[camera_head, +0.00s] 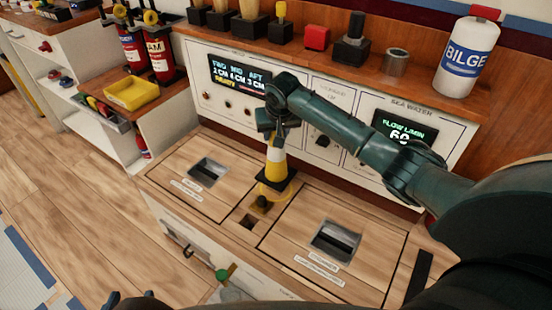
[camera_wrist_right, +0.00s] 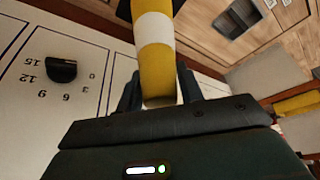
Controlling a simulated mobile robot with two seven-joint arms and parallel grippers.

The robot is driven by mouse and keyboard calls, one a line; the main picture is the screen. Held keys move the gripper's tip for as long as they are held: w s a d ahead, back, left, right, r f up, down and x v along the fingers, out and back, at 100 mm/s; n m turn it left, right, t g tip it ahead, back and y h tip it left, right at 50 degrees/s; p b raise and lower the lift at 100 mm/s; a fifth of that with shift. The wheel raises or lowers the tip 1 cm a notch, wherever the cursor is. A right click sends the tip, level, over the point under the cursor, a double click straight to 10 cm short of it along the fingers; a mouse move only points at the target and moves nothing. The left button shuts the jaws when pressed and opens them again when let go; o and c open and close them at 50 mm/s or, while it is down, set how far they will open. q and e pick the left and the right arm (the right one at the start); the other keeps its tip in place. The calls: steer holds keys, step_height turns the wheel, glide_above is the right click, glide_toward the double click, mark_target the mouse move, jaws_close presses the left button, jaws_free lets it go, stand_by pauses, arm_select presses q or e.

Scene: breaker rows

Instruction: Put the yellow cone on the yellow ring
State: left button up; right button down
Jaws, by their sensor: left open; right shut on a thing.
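The yellow cone (camera_head: 276,168) has a white band and a dark square base. My right gripper (camera_head: 277,132) is shut on its upper part, and the cone hangs nearly upright with its base down. In the right wrist view the cone (camera_wrist_right: 154,65) stands between the jaws. The yellow ring (camera_head: 264,190) lies on the wooden counter just below the cone base, which partly hides it. I cannot tell whether base and ring touch. Dark tips at the bottom edge appear to be my left gripper (camera_head: 135,300), mostly cut off, open and away from the cone.
Recessed hatch handles (camera_head: 208,172) (camera_head: 336,241) lie either side. The instrument panel (camera_head: 187,60) rises behind. A yellow tray (camera_head: 132,94) and fire extinguishers (camera_head: 160,60) stand at left.

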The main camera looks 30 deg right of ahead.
mark_target(276, 149)
step_height(276, 149, down, 6)
steer(key=shift+f+b, duration=0.1)
steer(key=shift+b, duration=0.75)
arm_select(q)
steer(key=shift+w+d+f+m, duration=0.3)
steer(key=shift+f+m, duration=0.1)
steer(key=shift+f, duration=0.25)
arm_select(e)
steer(key=c, duration=0.9)
jaws_free()
